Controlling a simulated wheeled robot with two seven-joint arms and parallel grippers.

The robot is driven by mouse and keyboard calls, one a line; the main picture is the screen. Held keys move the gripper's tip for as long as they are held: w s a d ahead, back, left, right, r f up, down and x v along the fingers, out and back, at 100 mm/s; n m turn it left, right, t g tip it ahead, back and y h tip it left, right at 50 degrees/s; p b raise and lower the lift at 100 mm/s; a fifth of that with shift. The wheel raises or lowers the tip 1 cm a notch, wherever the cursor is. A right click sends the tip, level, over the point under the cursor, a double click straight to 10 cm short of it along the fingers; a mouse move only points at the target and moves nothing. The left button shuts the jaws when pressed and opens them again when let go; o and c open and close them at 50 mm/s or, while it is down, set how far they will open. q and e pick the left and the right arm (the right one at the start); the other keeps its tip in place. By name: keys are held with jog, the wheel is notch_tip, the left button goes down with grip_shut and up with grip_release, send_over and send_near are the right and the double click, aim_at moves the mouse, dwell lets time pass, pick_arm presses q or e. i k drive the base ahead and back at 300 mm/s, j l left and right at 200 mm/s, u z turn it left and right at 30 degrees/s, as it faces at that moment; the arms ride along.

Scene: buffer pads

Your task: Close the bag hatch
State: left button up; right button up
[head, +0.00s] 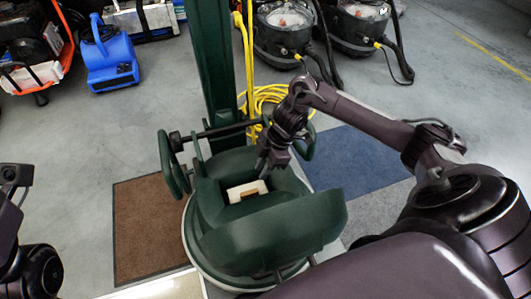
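A dark green machine (225,215) stands on a round pale base in the middle of the head view. Its top is open, and a cream block with a brown recess (247,191) shows inside the opening. A broad curved green panel (270,240) stands at the near side of the opening; I cannot tell for sure whether it is the bag hatch. My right gripper (264,166) points down at the far right rim of the opening, above or against it. Its fingers are too small and dark to tell open from shut. My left gripper does not show clearly; only dark arm parts are at the left edge.
A green post (211,60) and black handlebar (215,130) rise behind the opening. A yellow cord (262,97) lies coiled behind. Brown (150,225) and blue (350,168) mats flank the base. A blue blower (108,60) and black vacuums (285,35) stand farther back.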

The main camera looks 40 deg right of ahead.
aim_at(268, 239)
jog(key=k+l, duration=0.8)
jog(key=k, duration=0.05)
